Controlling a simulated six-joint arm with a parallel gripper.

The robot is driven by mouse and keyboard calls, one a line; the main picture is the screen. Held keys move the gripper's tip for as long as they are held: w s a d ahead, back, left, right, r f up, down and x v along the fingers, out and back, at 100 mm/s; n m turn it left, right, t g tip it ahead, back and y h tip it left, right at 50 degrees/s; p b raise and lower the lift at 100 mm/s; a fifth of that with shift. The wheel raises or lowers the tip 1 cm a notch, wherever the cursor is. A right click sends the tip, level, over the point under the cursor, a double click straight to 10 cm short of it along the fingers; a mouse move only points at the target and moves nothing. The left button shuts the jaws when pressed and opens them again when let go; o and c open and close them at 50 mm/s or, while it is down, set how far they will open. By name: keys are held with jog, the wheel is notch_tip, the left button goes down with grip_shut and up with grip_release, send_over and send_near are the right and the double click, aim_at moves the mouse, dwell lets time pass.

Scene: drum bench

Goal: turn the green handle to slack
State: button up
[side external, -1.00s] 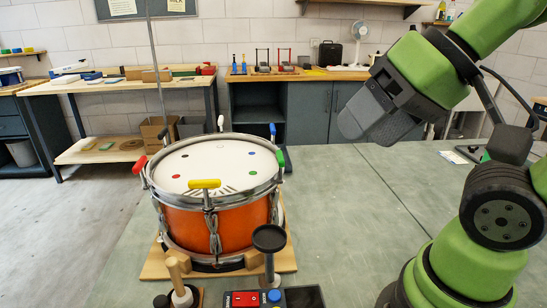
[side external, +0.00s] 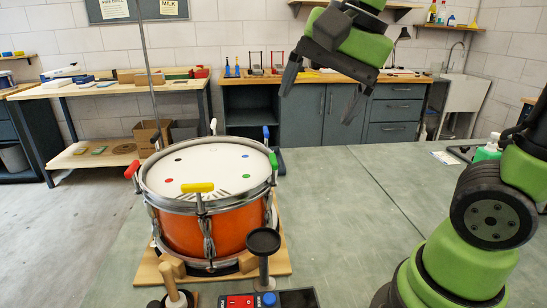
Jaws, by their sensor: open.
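The orange drum (side external: 215,231) stands on a wooden board on the bench, its white head facing up. The green handle (side external: 273,161) is on the right side of the rim, close to a green dot on the head. A yellow handle (side external: 197,188) is at the front, a red one (side external: 132,169) at the left, a white one (side external: 213,126) at the back and a blue one (side external: 266,133) at the back right. My gripper (side external: 320,106) is open and empty, fingers pointing down, above and to the right of the drum, clear of the handles.
The bench top (side external: 345,215) right of the drum is clear.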

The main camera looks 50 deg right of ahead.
jog(key=w+d+f+m+g, duration=0.1)
jog(key=w+d+m+g, duration=0.1)
jog(key=w+m, duration=0.4)
jog(key=m+g+h, duration=0.1)
jog(key=m+g, duration=0.1)
jog(key=m, duration=0.6)
send_near(273, 157)
jog(key=shift+a+f, duration=0.1)
jog(key=shift+a, duration=0.05)
jog(key=shift+f, duration=0.55)
notch_tip(273, 157, down, 9)
jog(key=shift+r, duration=0.1)
jog(key=shift+c, duration=0.5)
jog(key=c, duration=0.8)
jog(key=shift+n, duration=0.4)
